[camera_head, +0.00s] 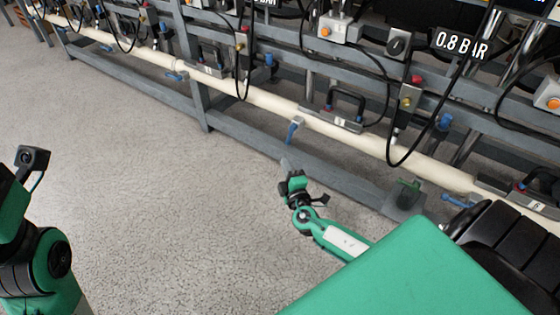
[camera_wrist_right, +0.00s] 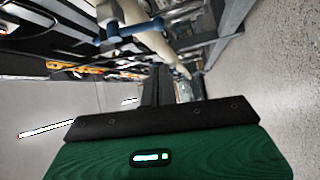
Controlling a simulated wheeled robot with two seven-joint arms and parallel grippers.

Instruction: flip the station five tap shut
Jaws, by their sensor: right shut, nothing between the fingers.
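A blue tap handle (camera_head: 292,130) hangs down across the cream pipe (camera_head: 265,98), left of a bracketed plate (camera_head: 345,120) whose number is too small to read surely. My right gripper (camera_head: 285,164) is shut and empty, low in front of the rail, a little below this handle and apart from it. In the right wrist view, the shut fingers (camera_wrist_right: 160,75) point toward the rack. A blue handle (camera_wrist_right: 130,30) on the pipe shows above them. My left arm (camera_head: 45,265) shows at the left edge; its fingers are out of view.
A grey lower rail (camera_head: 245,135) and post (camera_head: 200,100) stand by the pipe. Other blue handles show left (camera_head: 177,76) and right (camera_head: 458,201), the latter near a plate marked 6 (camera_head: 538,205). Black hoses hang over the pipe. The grey floor (camera_head: 150,190) is clear.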

